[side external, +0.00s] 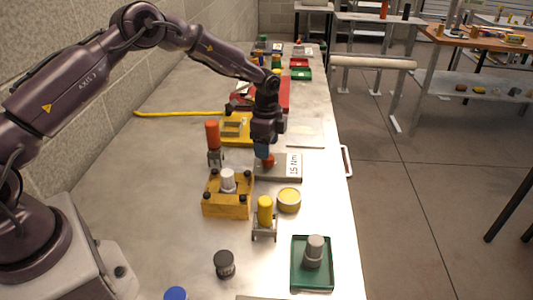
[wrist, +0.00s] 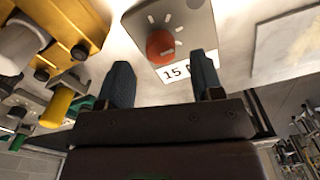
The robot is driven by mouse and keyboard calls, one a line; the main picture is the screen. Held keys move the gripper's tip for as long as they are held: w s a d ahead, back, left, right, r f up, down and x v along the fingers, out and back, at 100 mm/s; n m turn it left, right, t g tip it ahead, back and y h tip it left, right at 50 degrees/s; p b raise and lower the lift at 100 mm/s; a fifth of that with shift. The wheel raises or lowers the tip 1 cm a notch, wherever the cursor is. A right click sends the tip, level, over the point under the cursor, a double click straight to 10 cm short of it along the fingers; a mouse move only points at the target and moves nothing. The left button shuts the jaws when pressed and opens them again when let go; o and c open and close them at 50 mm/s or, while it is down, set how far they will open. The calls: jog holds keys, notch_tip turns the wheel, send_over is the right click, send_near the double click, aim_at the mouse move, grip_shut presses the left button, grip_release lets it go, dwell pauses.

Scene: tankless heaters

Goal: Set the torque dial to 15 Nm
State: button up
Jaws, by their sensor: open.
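The torque dial is a round red knob (wrist: 160,44) on a grey panel (wrist: 195,22), with white tick marks around it. A white label (wrist: 177,70) beside the knob reads 15, its end hidden by a finger; in the side view the label (side external: 293,164) reads 15 Nm. The knob also shows in the side view (side external: 268,161), just below my fingers. My gripper (wrist: 161,60) is open, its two dark blue fingers apart, with the knob between and slightly beyond the tips in the wrist view. I cannot tell whether they touch it. The knob's exact setting is unclear.
A yellow block with a white knob (side external: 228,180), a yellow-handled part (side external: 265,212) and a round yellow tin (side external: 289,200) stand nearby. An orange-handled part (side external: 213,140) is to the left. A green tray (side external: 298,283) lies at the front. Bare table (side external: 165,180) lies left.

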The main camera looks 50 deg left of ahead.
notch_tip(320, 180, up, 9)
dwell(0.5)
jog(key=s+d+r+n+t, duration=0.1)
jog(key=s+r+n, duration=0.3)
jog(key=s, duration=0.7)
jog(key=s+d+r+n+t, duration=0.2)
jog(key=s+r+n, duration=0.2)
jog(key=s+r, duration=0.4)
jog(key=s+d+r+n+t, duration=0.2)
jog(key=s+r+n, duration=0.2)
jog(key=s, duration=0.9)
notch_tip(320, 180, up, 3)
jog(key=shift+s+d+f+t, duration=0.1)
jog(key=shift+s+d+t, duration=0.15)
jog(key=shift+s+t, duration=0.1)
